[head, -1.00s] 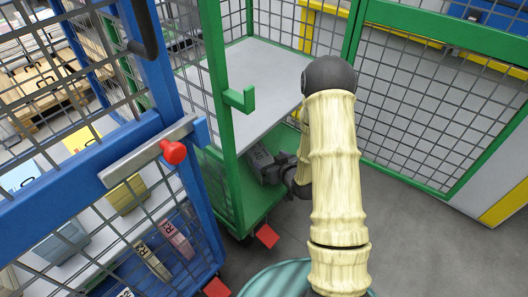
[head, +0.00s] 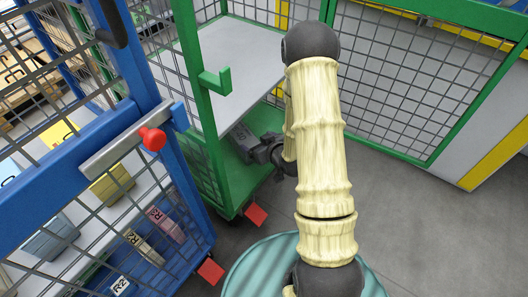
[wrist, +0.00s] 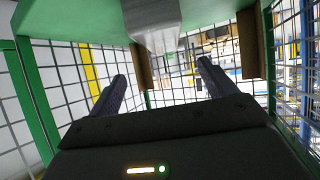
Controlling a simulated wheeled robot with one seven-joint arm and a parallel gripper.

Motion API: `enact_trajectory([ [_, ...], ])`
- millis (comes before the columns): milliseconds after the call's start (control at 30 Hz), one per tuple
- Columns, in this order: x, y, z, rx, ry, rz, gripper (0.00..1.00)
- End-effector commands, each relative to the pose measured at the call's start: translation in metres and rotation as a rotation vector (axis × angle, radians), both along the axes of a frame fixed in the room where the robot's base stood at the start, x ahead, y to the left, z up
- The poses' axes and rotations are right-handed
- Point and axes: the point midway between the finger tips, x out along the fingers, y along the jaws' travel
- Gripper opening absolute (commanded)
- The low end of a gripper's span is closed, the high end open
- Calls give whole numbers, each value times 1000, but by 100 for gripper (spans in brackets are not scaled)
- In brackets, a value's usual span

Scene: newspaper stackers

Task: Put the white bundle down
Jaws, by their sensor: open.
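My gripper (head: 264,148) is low inside the green mesh cart (head: 232,180), partly hidden by my arm. In the wrist view its two fingers (wrist: 160,88) are spread wide, with no bundle visible between them. In the wrist view a pale grey piece (wrist: 152,28) shows at the top against a green surface, beyond the fingertips. Whether they touch is unclear.
A pale shelf (head: 235,70) lies above the gripper in the cart. A green hook (head: 214,81) sticks out from its frame. A blue mesh cart with a red-knobbed latch (head: 153,139) stands close at left. Grey floor (head: 410,220) is clear at right.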

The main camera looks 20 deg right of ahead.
Motion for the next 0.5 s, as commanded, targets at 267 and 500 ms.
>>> enact_trajectory([
  [267,-16,-2,39,-107,220,-57,84],
  [500,-60,1,77,-146,445,-143,84],
])
